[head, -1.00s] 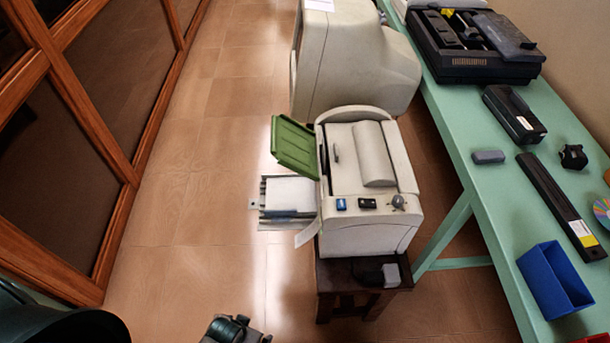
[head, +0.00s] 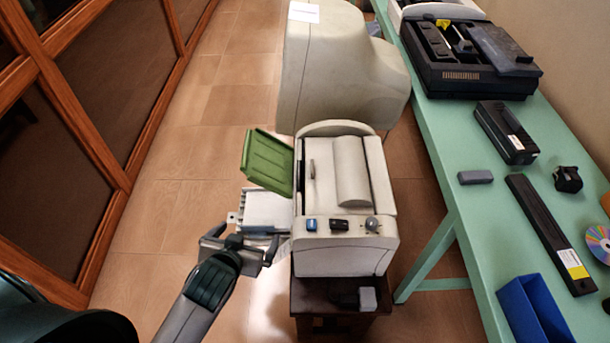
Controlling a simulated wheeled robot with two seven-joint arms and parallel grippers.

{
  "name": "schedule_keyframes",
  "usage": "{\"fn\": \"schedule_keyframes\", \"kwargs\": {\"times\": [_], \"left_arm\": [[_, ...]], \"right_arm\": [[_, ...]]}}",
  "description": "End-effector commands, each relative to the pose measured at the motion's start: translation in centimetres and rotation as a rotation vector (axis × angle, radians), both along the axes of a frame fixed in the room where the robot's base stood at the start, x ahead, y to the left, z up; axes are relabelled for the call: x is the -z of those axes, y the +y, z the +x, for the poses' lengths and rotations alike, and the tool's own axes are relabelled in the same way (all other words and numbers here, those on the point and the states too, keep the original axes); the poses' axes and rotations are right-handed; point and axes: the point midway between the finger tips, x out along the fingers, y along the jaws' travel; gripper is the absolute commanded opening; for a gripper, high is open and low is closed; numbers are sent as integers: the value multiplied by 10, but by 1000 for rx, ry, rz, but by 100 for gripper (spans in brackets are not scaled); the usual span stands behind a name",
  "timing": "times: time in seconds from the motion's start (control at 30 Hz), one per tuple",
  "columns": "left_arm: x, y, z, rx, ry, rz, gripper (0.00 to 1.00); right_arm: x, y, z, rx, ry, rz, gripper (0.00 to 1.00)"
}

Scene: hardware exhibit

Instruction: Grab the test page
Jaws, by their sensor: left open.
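A beige printer (head: 345,258) stands on a small dark stool, with a green flap (head: 267,162) raised at its left side. A paper tray with white paper (head: 266,207) juts out to the left below the flap. A narrow white sheet (head: 283,251), perhaps the test page, hangs from the printer's lower left side, partly hidden by my gripper. My left gripper (head: 252,242) is open at the tray's near edge, close to that sheet. I cannot tell whether it touches the tray or the sheet. My right gripper is not in view.
A large beige monitor-like casing (head: 340,65) with a white paper (head: 304,12) on top stands behind the printer. A green table (head: 437,165) runs along the right with a black device, cartridges and a blue bin (head: 537,312). Wood-framed panels line the left; the floor between is clear.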

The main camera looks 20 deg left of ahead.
Motion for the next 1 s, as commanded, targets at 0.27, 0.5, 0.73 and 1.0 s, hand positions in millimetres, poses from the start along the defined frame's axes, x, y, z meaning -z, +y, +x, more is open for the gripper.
{"fn": "schedule_keyframes", "kwargs": {"times": [0.27,0.5,0.73,1.0], "left_arm": [[-97,-2,95,3,-433,-35,100],[-214,-38,157,180,-869,-110,100],[-302,-107,171,552,-1157,-191,100],[-326,-183,156,1106,-1154,-216,100]], "right_arm": [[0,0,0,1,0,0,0],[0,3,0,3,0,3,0],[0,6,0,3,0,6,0],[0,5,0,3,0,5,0]]}}
